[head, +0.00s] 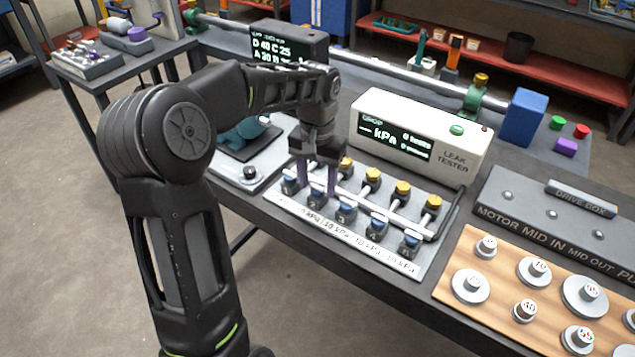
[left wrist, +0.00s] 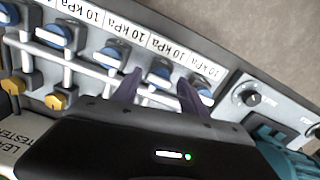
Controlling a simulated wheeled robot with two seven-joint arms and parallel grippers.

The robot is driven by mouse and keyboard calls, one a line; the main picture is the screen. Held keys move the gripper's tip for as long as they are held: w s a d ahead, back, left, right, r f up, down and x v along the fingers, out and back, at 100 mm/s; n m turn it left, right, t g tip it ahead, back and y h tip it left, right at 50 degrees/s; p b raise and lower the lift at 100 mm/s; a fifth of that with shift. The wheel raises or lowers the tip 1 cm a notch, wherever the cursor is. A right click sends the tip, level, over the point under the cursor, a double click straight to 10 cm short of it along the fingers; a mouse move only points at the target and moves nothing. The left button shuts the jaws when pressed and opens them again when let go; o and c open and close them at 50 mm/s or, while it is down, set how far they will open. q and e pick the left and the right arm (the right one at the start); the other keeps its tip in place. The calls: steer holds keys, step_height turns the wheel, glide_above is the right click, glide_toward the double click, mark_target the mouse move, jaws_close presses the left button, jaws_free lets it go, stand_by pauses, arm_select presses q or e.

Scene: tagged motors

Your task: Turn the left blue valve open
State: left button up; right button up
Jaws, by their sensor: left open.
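A row of several blue valves stands along a white manifold on a grey plate (head: 408,268). The left blue valve (head: 290,185) is at the row's left end in the head view; in the left wrist view it is at the right end (left wrist: 206,94). My left gripper (head: 317,190) points down over the row, open, its two purple fingers apart. In the left wrist view, the fingers (left wrist: 157,84) appear on either side of the second blue valve (left wrist: 162,74), with the left valve just outside one finger. Contact cannot be told. My right gripper is out of view.
Yellow knobs (head: 372,175) line the manifold's far side. A white leak tester (head: 445,150) stands behind, and a plate with a black dial (head: 250,172) lies to the left. A wooden board (head: 455,262) with weights is at the right.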

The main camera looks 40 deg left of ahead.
arm_select(q)
steer(key=shift+f, duration=0.35)
jaws_close()
stand_by(0.3)
